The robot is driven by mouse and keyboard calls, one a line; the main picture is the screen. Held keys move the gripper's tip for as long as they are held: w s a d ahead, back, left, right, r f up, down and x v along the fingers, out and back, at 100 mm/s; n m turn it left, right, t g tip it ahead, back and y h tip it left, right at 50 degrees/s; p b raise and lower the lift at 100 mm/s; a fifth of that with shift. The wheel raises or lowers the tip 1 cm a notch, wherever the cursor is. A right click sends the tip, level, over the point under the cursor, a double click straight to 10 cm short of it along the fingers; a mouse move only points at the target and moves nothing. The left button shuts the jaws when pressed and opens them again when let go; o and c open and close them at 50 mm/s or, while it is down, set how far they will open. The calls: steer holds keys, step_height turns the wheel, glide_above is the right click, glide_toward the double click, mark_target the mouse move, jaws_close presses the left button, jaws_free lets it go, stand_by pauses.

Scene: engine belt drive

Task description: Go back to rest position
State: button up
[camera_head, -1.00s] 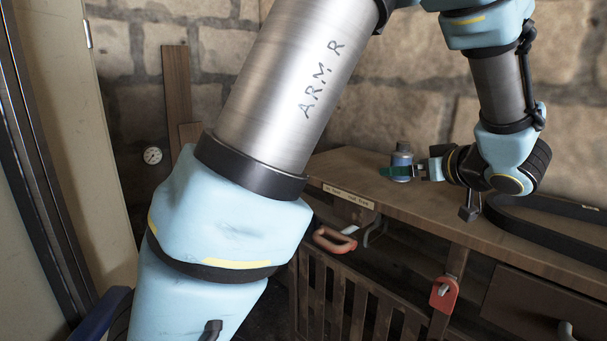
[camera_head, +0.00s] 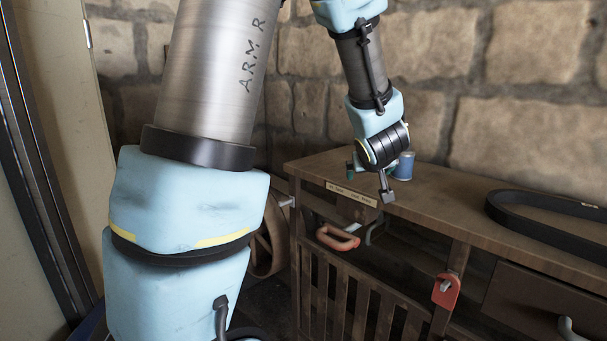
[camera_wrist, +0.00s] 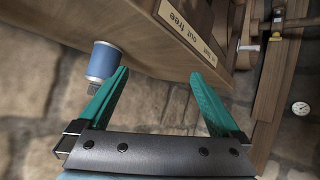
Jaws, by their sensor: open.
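My gripper (camera_wrist: 160,76) shows its two green fingers spread wide in the wrist view, with nothing between them. In the head view only a little of its green fingers (camera_head: 350,170) shows at the left end of the workbench (camera_head: 440,215), partly hidden by my wrist. A small blue can (camera_head: 404,165) stands on the bench top just right of my wrist. The can (camera_wrist: 103,60) also shows in the wrist view, just outside the left finger and apart from the gap between the fingers.
A black belt (camera_head: 545,227) lies on the bench top at the right. A red-orange handle (camera_head: 338,238) and a red padlock-like piece (camera_head: 446,291) are on the bench front. A stone wall (camera_head: 440,50) stands behind the bench, and a pale cabinet door (camera_head: 62,130) at left.

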steer(key=s+a+f+g+y, duration=0.1)
steer(key=s+a+f+g, duration=0.3)
steer(key=s+a, duration=0.4)
steer(key=s+a+f+m+g, duration=0.1)
steer(key=s+a+f+g, duration=0.4)
steer(key=s+a, duration=0.4)
steer(key=a, duration=0.5)
steer(key=shift+s+a+f+m+y, duration=0.2)
steer(key=shift+f+m+y, duration=0.1)
steer(key=shift+y, duration=0.1)
